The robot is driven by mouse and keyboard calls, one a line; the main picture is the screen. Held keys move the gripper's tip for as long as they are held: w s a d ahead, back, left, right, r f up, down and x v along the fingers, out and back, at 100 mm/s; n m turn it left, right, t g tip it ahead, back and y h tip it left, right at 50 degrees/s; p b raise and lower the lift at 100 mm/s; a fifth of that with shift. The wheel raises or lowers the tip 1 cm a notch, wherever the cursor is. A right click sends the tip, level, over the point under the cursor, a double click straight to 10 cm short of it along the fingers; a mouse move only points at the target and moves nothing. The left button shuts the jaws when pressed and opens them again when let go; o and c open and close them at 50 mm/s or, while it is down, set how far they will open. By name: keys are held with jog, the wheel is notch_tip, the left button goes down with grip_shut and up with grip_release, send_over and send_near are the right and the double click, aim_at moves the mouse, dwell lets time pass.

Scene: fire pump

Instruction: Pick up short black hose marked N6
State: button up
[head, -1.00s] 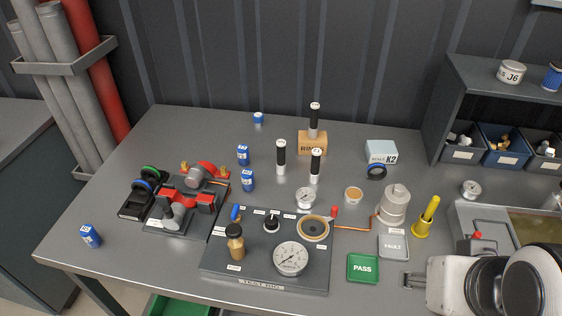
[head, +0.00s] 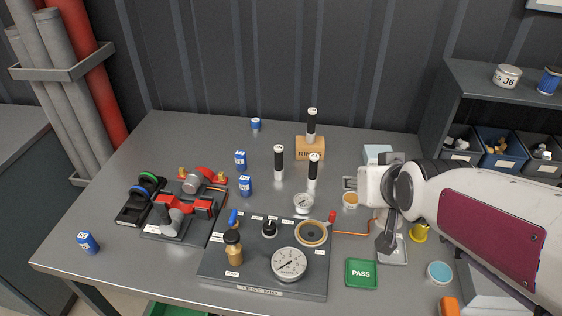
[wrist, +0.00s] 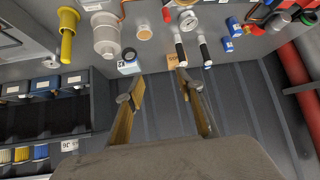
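Three short black hoses with white end bands stand upright at the back middle of the table. One hose (head: 311,126) stands on a tan box (head: 310,148); two others, left (head: 279,162) and right (head: 314,171), stand on the tabletop. Their markings are too small to read, so I cannot tell which is N6. My gripper (head: 352,183) is to the right of the hoses, apart from them. In the wrist view my gripper (wrist: 155,88) has its fingers spread with nothing between them; two hoses (wrist: 180,50) (wrist: 204,50) show beyond its fingertips.
A test rig plate (head: 255,270) with gauge fills the front middle. A copper-coloured cup (head: 351,200) and small gauge (head: 303,202) lie near my gripper. Blue cans (head: 246,186) stand left of the hoses. The shelf with bins (head: 500,148) is at right.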

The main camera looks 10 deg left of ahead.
jog(key=w+a+f+n+t+y, duration=0.15)
jog(key=w+a+f, duration=0.25)
jog(key=w+a, duration=0.55)
jog(key=t+y, duration=0.2)
send_near(280, 153)
jog(key=w, duration=0.1)
jog(key=w+a, duration=0.1)
jog(key=w+f+n, duration=0.1)
jog(key=shift+a, duration=0.3)
jog(key=shift+w, duration=0.15)
jog(key=shift+x, duration=1.25)
jog(key=shift+x, duration=2.55)
jog(key=shift+f, duration=0.15)
grip_shut()
